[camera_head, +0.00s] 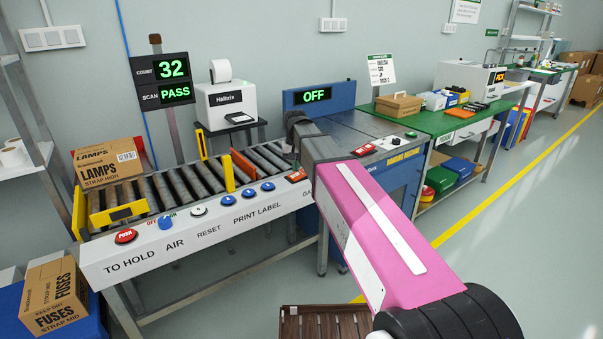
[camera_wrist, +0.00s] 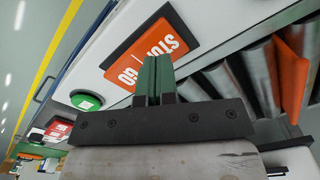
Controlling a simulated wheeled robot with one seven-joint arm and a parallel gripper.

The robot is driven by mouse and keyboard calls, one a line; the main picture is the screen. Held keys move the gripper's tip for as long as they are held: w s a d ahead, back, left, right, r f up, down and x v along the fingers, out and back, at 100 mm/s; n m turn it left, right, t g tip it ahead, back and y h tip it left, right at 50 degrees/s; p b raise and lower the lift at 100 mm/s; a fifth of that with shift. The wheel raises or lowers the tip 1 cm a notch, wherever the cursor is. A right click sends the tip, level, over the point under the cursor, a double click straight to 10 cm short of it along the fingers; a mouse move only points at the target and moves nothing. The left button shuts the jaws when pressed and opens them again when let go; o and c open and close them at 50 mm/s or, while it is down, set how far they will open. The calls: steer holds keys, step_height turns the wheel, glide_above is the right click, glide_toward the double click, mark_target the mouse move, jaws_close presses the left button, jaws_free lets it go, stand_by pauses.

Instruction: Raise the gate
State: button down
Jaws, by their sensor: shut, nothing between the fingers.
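An orange-red bar (camera_head: 243,164) stands along the roller conveyor near a yellow post; it looks like the gate, though no label on it confirms this. An orange bar also shows in the wrist view (camera_wrist: 294,62). An orange STOP | GO plate (camera_wrist: 150,55) is on the white console; it also shows in the head view (camera_head: 296,175). The console lettering beside it starts "GA"; my arm hides the rest. My gripper (camera_wrist: 155,62) is shut and empty, its green fingertips over or near the plate's edge; contact cannot be told. In the head view my arm mostly hides it.
The white console (camera_head: 190,238) also carries a red PUSH button (camera_head: 126,236) and several blue and white buttons. A LAMPS box (camera_head: 107,160) sits at the rollers' left end. A green button (camera_wrist: 87,100) lies beside the plate. The blue-framed machine's display (camera_head: 317,96) reads OFF.

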mark_target(296, 175)
steer(key=shift+r, duration=2.7)
steer(key=shift+s, duration=0.1)
